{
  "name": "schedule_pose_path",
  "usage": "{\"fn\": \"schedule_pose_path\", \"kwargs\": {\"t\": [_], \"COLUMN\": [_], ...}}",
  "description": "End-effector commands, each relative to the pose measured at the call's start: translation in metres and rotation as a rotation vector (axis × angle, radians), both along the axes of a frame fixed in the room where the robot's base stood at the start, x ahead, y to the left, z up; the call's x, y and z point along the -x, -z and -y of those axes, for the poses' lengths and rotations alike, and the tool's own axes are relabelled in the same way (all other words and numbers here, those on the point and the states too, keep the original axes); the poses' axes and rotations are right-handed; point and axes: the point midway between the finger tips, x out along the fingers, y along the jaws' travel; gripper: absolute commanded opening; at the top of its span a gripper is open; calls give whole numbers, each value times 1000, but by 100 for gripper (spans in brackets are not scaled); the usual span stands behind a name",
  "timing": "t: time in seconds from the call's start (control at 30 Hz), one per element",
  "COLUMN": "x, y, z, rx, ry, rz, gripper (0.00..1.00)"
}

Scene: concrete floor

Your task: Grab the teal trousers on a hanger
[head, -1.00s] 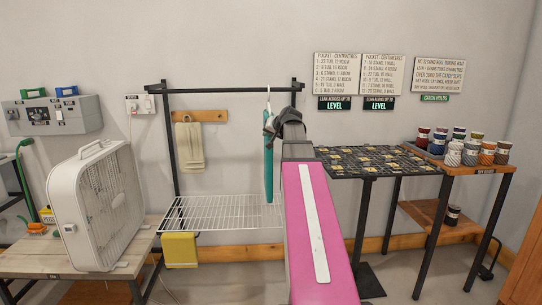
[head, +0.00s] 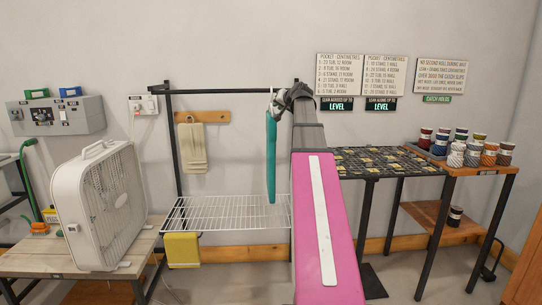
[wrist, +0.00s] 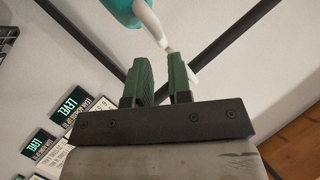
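The teal trousers (head: 271,160) hang folded and long from the black rail of the rack in the head view, above the wire shelf. Their white hanger (wrist: 148,22) shows in the wrist view, with a pale part reaching down to the fingertips. My gripper (head: 277,101) is at the top of the trousers, close to the hanger and just below the rail. In the wrist view my gripper (wrist: 161,58) shows two green fingers with a gap between them; it is open. The hanger is by the fingertips, and I see no finger closed on it. My arm hides the rack's right post.
The black rail (head: 220,91) runs just above my gripper. The wire shelf (head: 225,212) lies below the trousers. A beige cloth (head: 192,148) hangs on a wooden board at left. A box fan (head: 98,208) stands left; a dark grated table (head: 385,160) stands right.

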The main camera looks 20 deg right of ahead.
Motion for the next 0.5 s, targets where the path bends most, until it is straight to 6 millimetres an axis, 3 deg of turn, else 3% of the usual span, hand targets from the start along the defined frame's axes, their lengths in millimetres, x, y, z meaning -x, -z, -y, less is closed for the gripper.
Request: {"fn": "schedule_pose_path", "kwargs": {"t": [0.23,0.5], "x": [-17,-51], "y": [5,17], "z": [-3,-9], "rx": [0,0], "ry": [-1,-1], "rz": [-1,-1], "gripper": [19,19]}}
